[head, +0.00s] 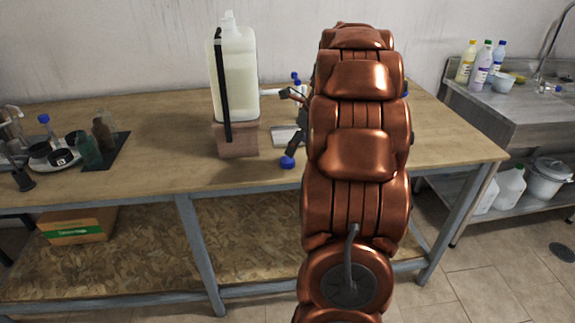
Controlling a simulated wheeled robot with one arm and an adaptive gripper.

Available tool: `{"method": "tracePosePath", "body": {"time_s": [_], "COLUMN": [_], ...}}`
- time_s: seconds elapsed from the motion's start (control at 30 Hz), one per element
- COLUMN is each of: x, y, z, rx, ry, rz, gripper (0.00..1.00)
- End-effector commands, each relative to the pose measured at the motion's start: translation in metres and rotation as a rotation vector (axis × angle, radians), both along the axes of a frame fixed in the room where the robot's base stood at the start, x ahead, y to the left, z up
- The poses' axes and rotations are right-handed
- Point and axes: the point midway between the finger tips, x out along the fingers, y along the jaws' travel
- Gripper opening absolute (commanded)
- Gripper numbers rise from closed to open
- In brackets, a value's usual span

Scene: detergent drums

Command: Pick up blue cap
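A blue cap (287,162) lies near the front edge of the wooden table, just left of my copper-coloured arm. A dark, narrow part touches or overlaps its upper right side; I cannot tell what it is. Another small blue piece (295,76) shows farther back beside the arm. My gripper (293,94) shows only in part, as dark finger pieces left of the arm, above and behind the cap on the table. The arm hides most of it, so its opening is unclear.
Bottles and a tray (40,163) are at left. A metal sink bench (510,115) stands right. The table's front middle is clear.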

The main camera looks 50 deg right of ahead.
Motion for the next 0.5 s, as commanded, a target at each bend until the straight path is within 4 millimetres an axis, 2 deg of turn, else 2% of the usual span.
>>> {"method": "tracePosePath", "body": {"time_s": [0.5], "x": [0.018], "y": [-0.004], "z": [-0.033], "rx": [0.006], "ry": [-0.003], "rz": [-0.022], "gripper": [0.76]}}
